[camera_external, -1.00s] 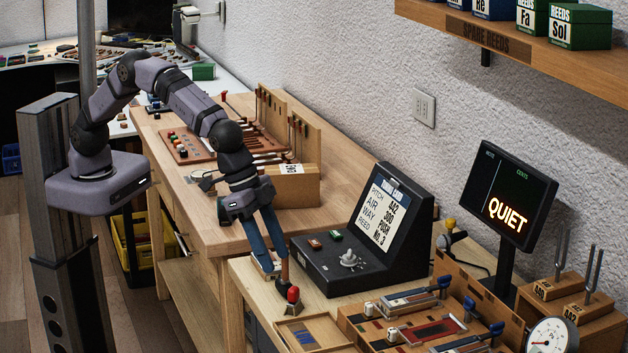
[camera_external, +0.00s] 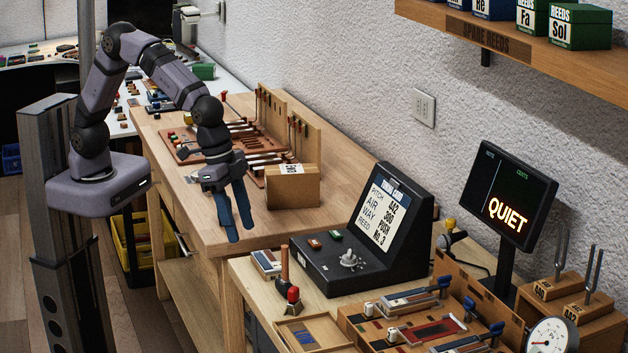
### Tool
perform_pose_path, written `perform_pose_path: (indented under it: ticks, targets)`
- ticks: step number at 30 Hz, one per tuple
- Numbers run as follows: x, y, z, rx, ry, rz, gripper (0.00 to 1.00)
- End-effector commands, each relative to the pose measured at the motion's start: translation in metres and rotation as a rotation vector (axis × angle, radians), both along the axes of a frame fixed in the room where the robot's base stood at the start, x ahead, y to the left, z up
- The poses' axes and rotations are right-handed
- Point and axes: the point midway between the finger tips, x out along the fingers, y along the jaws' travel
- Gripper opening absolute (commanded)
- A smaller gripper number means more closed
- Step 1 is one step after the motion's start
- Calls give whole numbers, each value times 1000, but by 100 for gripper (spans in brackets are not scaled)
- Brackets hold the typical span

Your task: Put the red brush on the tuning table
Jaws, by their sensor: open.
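The red brush (camera_external: 292,294) stands near the left edge of the tuning table (camera_external: 262,300), in front of the black console. Its red part is low and a brown handle (camera_external: 284,262) rises above it, close to upright. I cannot tell exactly how its lower end rests. My gripper (camera_external: 241,230) points down over the front edge of the wooden bench, up and to the left of the brush. Its blue fingers are apart, empty and clear of the brush.
The black console (camera_external: 345,265) with a sign stands behind the brush, with a small box (camera_external: 266,263) beside the handle. A shallow wooden tray (camera_external: 308,333) and a reed board (camera_external: 430,325) lie in front. A cardboard box (camera_external: 292,187) sits on the bench (camera_external: 210,225) to the right of my gripper.

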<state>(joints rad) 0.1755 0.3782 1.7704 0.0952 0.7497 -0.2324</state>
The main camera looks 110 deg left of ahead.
Motion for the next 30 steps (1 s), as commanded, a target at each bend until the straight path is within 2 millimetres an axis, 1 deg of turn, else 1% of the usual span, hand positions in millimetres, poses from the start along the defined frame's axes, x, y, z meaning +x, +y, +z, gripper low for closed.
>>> perform_pose_path:
  ticks: [1, 2, 3, 5, 6, 8, 9, 12, 15, 18, 21, 30]
  targets:
    - [-27, 13, 0, 1, 27, 5, 46]
    - [-43, 20, -2, 2, 44, 7, 46]
    - [-64, 28, -4, 1, 66, 5, 46]
    - [-96, 38, -9, 0, 100, 6, 46]
    - [-116, 44, -12, -2, 121, 6, 46]
    - [-146, 51, -17, -5, 150, 7, 46]
    - [-164, 55, -21, -8, 167, 7, 46]
    - [-202, 62, -29, -13, 203, 7, 46]
    - [-229, 65, -35, -19, 229, 8, 46]
    - [-245, 66, -39, -23, 245, 8, 46]
    - [-251, 67, -41, -24, 251, 7, 46]
    - [-252, 67, -41, -24, 253, 7, 46]
